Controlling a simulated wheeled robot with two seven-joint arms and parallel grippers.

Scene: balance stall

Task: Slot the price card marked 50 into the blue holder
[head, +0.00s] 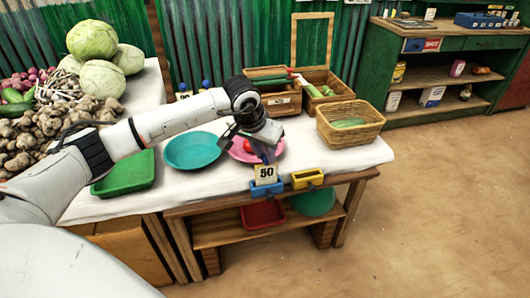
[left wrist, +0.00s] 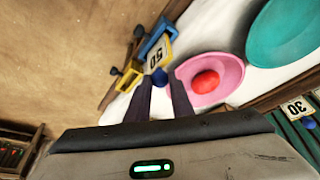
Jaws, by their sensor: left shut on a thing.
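The price card marked 50 (head: 265,173) is cream with dark digits and stands roughly upright at the table's front edge. It also shows in the left wrist view (left wrist: 157,56), with a blue knob (left wrist: 160,76) on its top. My left gripper (head: 266,156) is shut on the card at this knob, from above. The blue holder (head: 267,189) is fixed to the front edge, directly below the card; it also shows in the left wrist view (left wrist: 154,30). The card's lower edge meets the holder's opening; I cannot tell how deep it sits. My right gripper is not in view.
A yellow holder (head: 308,178) sits just right of the blue one. A pink plate (head: 271,157) with a red item lies behind the card, a teal plate (head: 193,150) to its left. A wicker basket (head: 350,123) stands right. Another card marked 30 (left wrist: 297,108) shows.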

